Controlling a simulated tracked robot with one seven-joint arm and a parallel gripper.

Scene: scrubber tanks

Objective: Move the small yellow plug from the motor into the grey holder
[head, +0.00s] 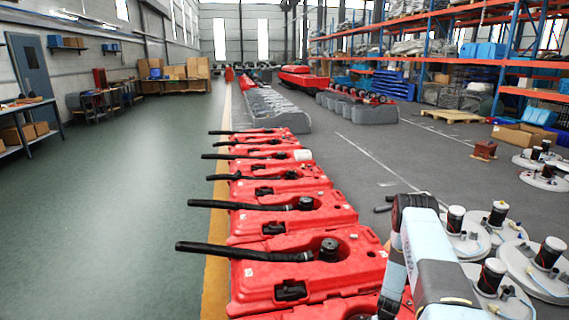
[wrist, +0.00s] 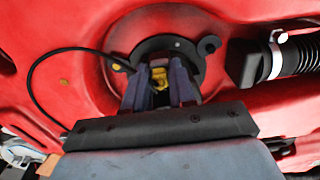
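In the wrist view, the small yellow plug (wrist: 159,77) sits at the black round motor (wrist: 152,47) set in a red tank. My gripper (wrist: 160,80) reaches up to the motor, its two dark fingers on either side of the plug. The fingers stand apart with the plug between them; I cannot tell whether they press on it. A thin black cable (wrist: 32,82) loops from beside the motor down the left. In the head view my arm reaches in at the lower right, and my fingers and the plug are hidden. I cannot make out the grey holder in either view.
A row of red tanks (head: 285,262) with long black hoses (head: 240,251) runs away from me in the head view. White round discs with black motors (head: 492,276) lie at the right. A ribbed black hose (wrist: 300,55) is close right of my gripper. The green floor (head: 130,200) is clear.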

